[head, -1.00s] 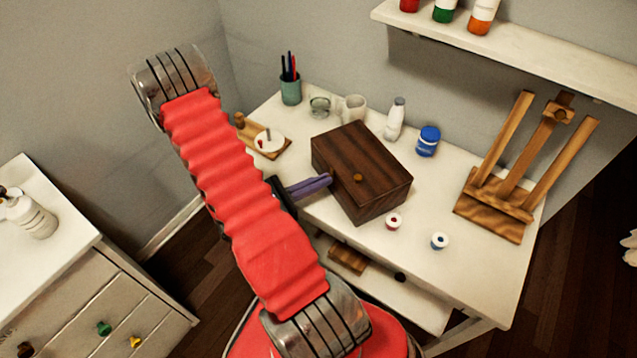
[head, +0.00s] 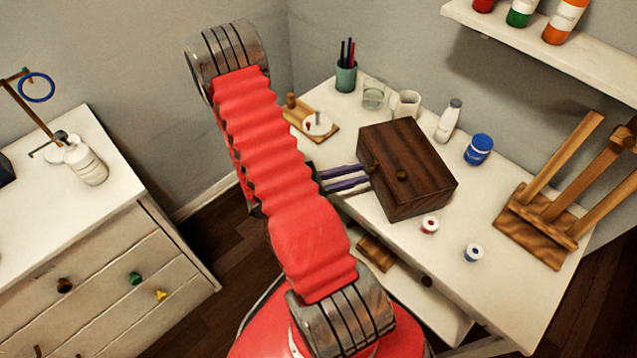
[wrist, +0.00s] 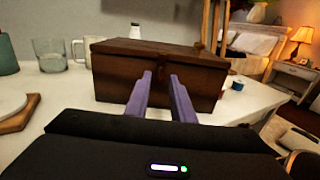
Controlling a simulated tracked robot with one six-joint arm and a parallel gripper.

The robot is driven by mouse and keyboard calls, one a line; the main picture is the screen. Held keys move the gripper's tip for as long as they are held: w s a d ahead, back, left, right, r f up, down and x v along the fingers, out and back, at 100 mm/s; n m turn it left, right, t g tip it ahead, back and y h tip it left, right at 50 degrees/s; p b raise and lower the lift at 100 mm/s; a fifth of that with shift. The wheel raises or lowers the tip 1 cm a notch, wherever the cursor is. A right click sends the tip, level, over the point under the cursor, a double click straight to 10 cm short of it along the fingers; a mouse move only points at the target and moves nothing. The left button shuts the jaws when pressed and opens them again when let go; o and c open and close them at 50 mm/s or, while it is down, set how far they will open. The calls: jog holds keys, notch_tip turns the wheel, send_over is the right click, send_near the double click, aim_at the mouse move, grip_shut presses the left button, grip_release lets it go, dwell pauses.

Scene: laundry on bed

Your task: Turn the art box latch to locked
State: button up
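The art box (head: 415,160) is a dark brown wooden box, lid down, on the white desk. A small round brass-brown knob (head: 402,175), perhaps the latch, sits on it in the head view. I cannot tell how the latch is turned. My gripper (head: 366,178) has two purple fingers beside the box's left end. In the wrist view my gripper (wrist: 161,80) is open and empty, its fingertips in front of the box; contact is unclear.
On the white desk (head: 530,290) are a blue jar (head: 479,149), a white bottle (head: 449,120), a mug (head: 406,104), a glass (head: 373,93), a pencil cup (head: 346,77), two small paint pots and a wooden easel (head: 540,225). A white dresser (head: 90,270) stands left.

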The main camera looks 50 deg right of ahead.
jog(key=v, duration=1.1)
jog(key=shift+w+a, duration=0.2)
jog(key=shift+a, duration=0.15)
jog(key=shift+f, duration=0.1)
jog(key=s+a+f+m+y, duration=0.3)
jog(key=s+a+y, duration=0.1)
jog(key=a+y, duration=0.1)
jog(key=w+a+r+m+t+y, duration=0.35)
jog(key=a+r+m+y, duration=0.2)
jog(key=a, duration=0.35)
jog(key=w+a+r+t+y, duration=0.1)
jog(key=a+r+t, duration=0.3)
jog(key=r, duration=0.4)
jog(key=w+a+r+m+t+y, duration=0.1)
jog(key=a+r+t, duration=0.3)
jog(key=r, duration=0.4)
jog(key=w+a+r+m+t+y, duration=0.1)
jog(key=a+r+t+y, duration=0.1)
jog(key=r, duration=0.6)
jog(key=a+t, duration=0.1)
jog(key=t, duration=0.1)
jog(key=shift+w+a+t, duration=0.25)
jog(key=shift+a+t, duration=0.1)
jog(key=shift+a, duration=0.05)
jog(key=shift+f, duration=0.1)
